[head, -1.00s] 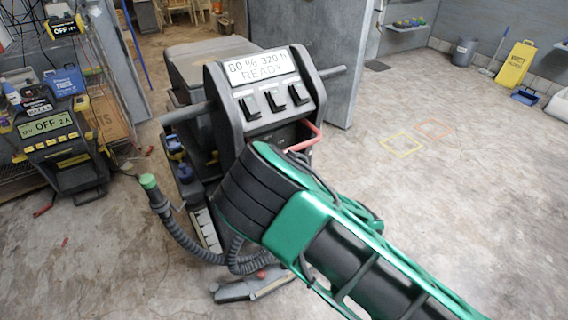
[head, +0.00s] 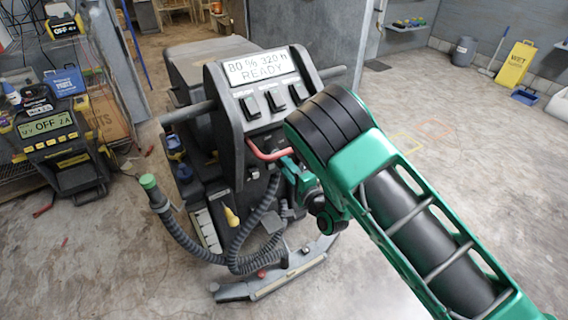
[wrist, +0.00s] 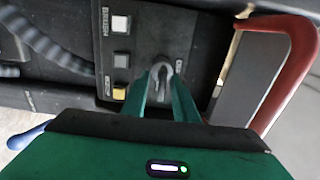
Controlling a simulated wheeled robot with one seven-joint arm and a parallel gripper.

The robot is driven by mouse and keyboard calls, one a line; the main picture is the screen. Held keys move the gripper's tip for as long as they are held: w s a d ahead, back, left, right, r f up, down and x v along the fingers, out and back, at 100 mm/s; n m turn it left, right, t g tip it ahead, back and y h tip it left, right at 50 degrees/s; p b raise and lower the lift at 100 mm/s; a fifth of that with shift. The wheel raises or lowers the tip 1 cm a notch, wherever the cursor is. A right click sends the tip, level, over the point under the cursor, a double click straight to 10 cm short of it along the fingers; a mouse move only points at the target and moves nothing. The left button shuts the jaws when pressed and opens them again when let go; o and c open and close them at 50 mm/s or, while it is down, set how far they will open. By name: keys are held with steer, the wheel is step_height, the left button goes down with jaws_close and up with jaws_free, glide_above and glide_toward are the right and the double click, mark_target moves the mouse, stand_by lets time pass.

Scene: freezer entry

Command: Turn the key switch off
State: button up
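The grey key switch (wrist: 160,74) sits on the black side panel of the machine (wrist: 200,25), in the middle of the wrist view. My gripper (wrist: 162,82) points at it, its two green fingers apart, one on each side of the key. I cannot tell whether they touch it. In the head view my gripper (head: 293,177) is partly hidden, below the red handle of the machine (head: 268,153). The key is hidden there. The machine's display (head: 261,66) reads "80 % 320 N READY".
A red lever (wrist: 292,65) is close to the right of my gripper. White, grey and yellow buttons (wrist: 119,93) are to the left. A ribbed hose (head: 185,238) hangs at the machine's front. Open floor (head: 470,200) lies to the right.

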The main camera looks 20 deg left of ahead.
steer(key=shift+w+a+r, duration=0.1)
steer(key=shift+w+a, duration=0.25)
steer(key=shift+a, duration=0.05)
jaws_close()
